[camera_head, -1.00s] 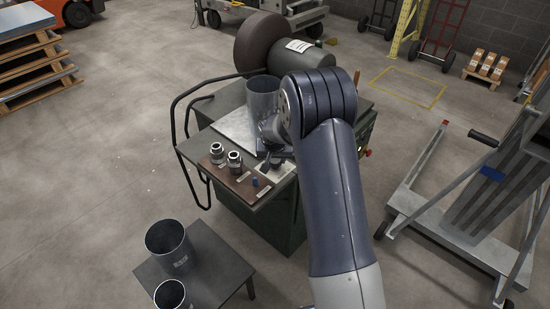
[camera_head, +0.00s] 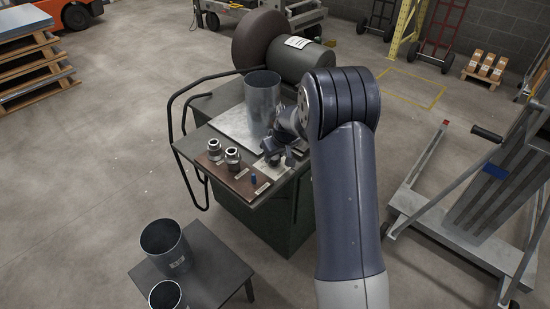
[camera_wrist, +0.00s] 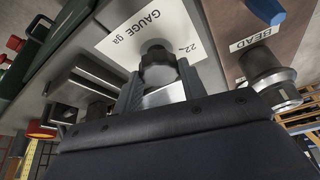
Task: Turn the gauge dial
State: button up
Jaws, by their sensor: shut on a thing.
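The gauge dial (camera_wrist: 158,68) is a dark round knob on a white plate (camera_wrist: 128,40) marked "GAUGE ga" and "22" in the wrist view. My gripper (camera_wrist: 160,88) has one finger on each side of the knob and is shut on it. In the head view my gripper (camera_head: 273,151) is low over the front right part of the machine's top. It hides the dial there, and part of the white gauge plate (camera_head: 268,170) shows below it.
Two metal rollers (camera_head: 232,158) stand on a brown plate beside a small blue knob (camera_head: 254,180). An upright sheet-metal cylinder (camera_head: 262,90) stands behind my gripper. A dark side table (camera_head: 215,265) holds two open ducts. A grey wheeled frame (camera_head: 440,230) stands at right.

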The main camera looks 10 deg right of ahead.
dwell(0.3)
jog(key=o, duration=1)
jog(key=shift+c, duration=0.2)
jog(key=v, duration=1)
jog(key=shift+d+r+b, duration=0.2)
jog(key=shift+r+b, duration=0.1)
jog(key=shift+r, duration=0.05)
jog(key=shift+s, duration=0.1)
jog(key=x, duration=1)
jog(key=shift+a+f+p, duration=0.2)
jog(key=shift+f+p, duration=0.15)
